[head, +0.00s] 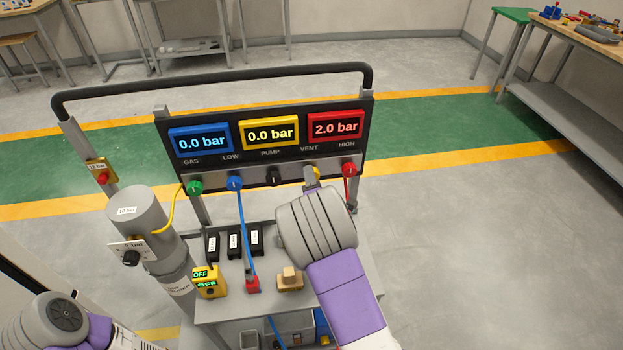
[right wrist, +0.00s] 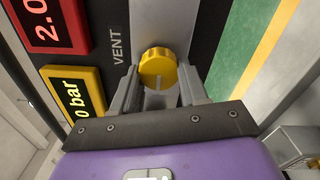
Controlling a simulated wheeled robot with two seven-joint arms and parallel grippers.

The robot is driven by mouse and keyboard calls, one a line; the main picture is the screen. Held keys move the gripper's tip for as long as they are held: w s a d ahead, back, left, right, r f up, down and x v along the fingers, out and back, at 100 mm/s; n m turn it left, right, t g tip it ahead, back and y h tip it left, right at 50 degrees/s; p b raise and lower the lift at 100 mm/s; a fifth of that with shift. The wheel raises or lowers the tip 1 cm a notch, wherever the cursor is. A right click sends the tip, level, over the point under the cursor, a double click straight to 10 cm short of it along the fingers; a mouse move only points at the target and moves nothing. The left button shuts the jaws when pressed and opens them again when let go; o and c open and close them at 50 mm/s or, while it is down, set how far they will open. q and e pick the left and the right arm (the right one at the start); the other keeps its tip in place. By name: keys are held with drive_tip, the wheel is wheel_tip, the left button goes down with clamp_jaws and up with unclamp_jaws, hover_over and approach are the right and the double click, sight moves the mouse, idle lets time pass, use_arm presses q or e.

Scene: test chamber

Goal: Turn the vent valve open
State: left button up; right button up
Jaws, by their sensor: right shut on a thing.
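In the head view the right gripper (head: 311,181) reaches the panel from the front, mostly hidden by my wrist. My left arm shows at the lower left, but its gripper is out of view.
The panel has a blue display (head: 201,142) at 0.0 bar, a yellow display (head: 270,134) at 0.0 bar and a red display (head: 336,128) at 2.0 bar. A black pump knob (head: 273,176) sits left of the vent. Blue (head: 242,220) and red hoses hang nearby.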

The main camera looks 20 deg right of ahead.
idle(0.4)
drive_tip(key=o, duration=1.1)
drive_tip(key=shift+c, duration=0.2)
drive_tip(key=p+v, duration=0.1)
drive_tip(key=v, duration=0.6)
drive_tip(key=shift+s, duration=0.25)
